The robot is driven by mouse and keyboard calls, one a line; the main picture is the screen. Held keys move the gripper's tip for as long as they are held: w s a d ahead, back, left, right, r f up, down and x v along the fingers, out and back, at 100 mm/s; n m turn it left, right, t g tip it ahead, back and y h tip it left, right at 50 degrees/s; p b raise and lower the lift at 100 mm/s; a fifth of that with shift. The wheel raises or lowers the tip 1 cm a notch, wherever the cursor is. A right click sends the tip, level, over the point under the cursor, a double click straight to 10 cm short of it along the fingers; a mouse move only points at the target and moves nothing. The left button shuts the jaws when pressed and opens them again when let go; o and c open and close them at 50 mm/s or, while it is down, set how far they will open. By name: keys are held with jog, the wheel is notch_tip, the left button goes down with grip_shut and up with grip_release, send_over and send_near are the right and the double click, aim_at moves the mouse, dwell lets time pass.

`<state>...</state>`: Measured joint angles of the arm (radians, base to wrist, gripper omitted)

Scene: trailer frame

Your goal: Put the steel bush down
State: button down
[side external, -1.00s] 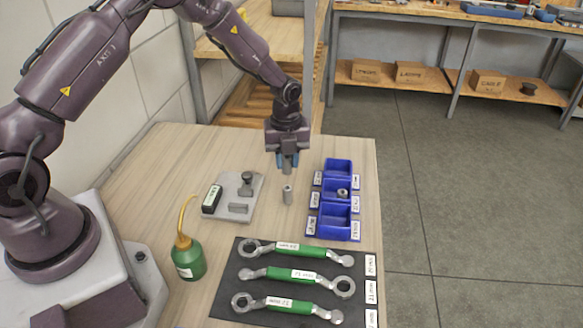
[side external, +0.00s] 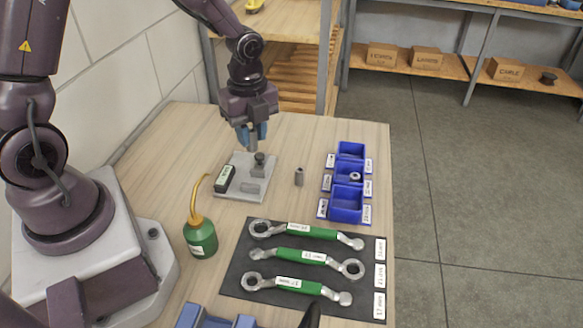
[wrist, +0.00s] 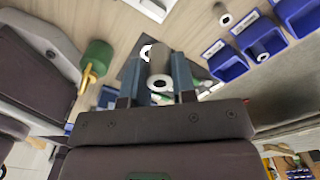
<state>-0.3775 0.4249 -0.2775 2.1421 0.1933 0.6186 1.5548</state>
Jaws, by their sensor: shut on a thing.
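My gripper (side external: 252,136) is shut on a steel bush, a grey hollow cylinder (wrist: 160,72) that shows between the blue fingers in the wrist view. In the side view the fingers hang just above and behind the short post (side external: 259,168) on the grey plate (side external: 232,191). Whether the held bush touches the post cannot be told. A second grey bush (side external: 299,177) stands upright on the table to the right of the plate; it also shows in the wrist view (wrist: 222,14). A small ring-shaped part (side external: 355,176) lies in the middle blue bin.
Blue labelled bins (side external: 349,205) stand right of the loose bush. A black mat (side external: 236,276) with green-handled wrenches lies in front. A green oil can (side external: 201,238) stands front left. A black labelled block (side external: 225,179) sits on the plate. Bare table lies behind the bins.

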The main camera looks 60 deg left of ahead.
jog(key=n, duration=0.7)
jog(key=shift+w+d+r, duration=0.1)
jog(key=shift+w+r, duration=0.15)
jog(key=shift+r, duration=0.15)
jog(key=n, duration=0.4)
jog(key=shift+w+d+r, duration=0.2)
jog(key=shift+d+r, duration=0.05)
jog(key=shift+r, duration=0.1)
jog(key=w+d+r+n, duration=0.2)
jog(key=d+r+n, duration=0.1)
jog(key=n, duration=0.4)
jog(key=a+f, duration=0.1)
jog(key=s+a+f, duration=0.1)
jog(key=f, duration=0.1)
jog(key=s+a+f, duration=0.1)
jog(key=a, duration=0.1)
jog(key=shift+f, duration=0.25)
notch_tip(320, 180, down, 2)
jog(key=a+m, duration=0.2)
jog(key=m, duration=0.3)
send_near(246, 172)
jog(key=d+f, duration=0.4)
jog(key=shift+s+d+f, duration=0.2)
jog(key=shift+s, duration=0.05)
jog(key=shift+f, duration=0.3)
